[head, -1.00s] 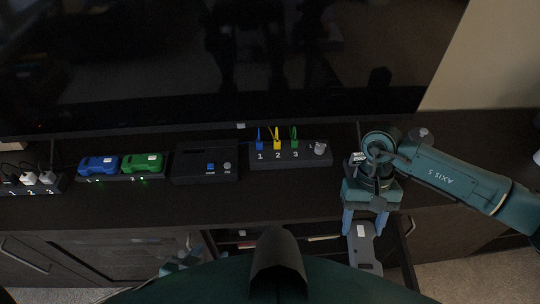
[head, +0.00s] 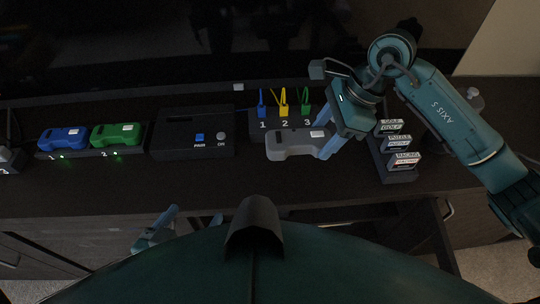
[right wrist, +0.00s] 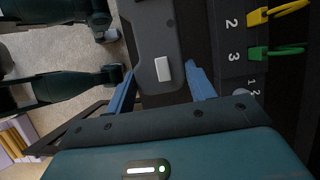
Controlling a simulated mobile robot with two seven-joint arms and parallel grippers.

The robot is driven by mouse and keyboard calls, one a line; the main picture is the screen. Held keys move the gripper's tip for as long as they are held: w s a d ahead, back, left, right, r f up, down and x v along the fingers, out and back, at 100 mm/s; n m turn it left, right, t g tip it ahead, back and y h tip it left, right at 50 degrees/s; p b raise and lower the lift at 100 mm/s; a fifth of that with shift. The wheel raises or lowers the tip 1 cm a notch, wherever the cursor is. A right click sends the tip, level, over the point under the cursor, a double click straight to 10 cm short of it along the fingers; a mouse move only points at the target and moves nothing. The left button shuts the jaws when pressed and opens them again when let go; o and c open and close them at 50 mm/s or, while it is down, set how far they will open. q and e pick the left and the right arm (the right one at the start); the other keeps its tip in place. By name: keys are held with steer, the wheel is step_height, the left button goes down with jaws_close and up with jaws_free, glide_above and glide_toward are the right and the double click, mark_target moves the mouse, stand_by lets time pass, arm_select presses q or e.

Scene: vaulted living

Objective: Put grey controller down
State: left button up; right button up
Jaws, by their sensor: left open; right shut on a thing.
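The grey controller (head: 292,144) is held between the blue fingers of my right gripper (head: 324,143), in front of the box with the numbered cable ports (head: 257,128). It also shows in the right wrist view (right wrist: 157,45), with a white label near the fingers (right wrist: 161,88). Whether it touches the cabinet top cannot be told. A blue controller (head: 63,138) and a green controller (head: 115,135) sit on a dock with lit green lights at the left. My left gripper (head: 160,228) is low at the front edge, open and apart from these things.
A black box with PAIR and ON buttons (head: 193,133) stands between the dock and the port box. A rack of labelled cartridges (head: 402,163) stands to the right, near my right arm. An open drawer is below the front edge. The cabinet top in front is clear.

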step_height(320, 180, down, 10)
steer(key=shift+r+b, duration=0.15)
steer(key=shift+b, duration=0.2)
arm_select(q)
steer(key=shift+a+r, duration=0.1)
steer(key=shift+a, duration=0.05)
arm_select(e)
steer(key=shift+f, duration=0.25)
steer(key=o, duration=1.1)
arm_select(q)
steer(key=shift+r, duration=0.15)
steer(key=shift+s, duration=0.1)
arm_select(e)
steer(key=shift+r, duration=0.1)
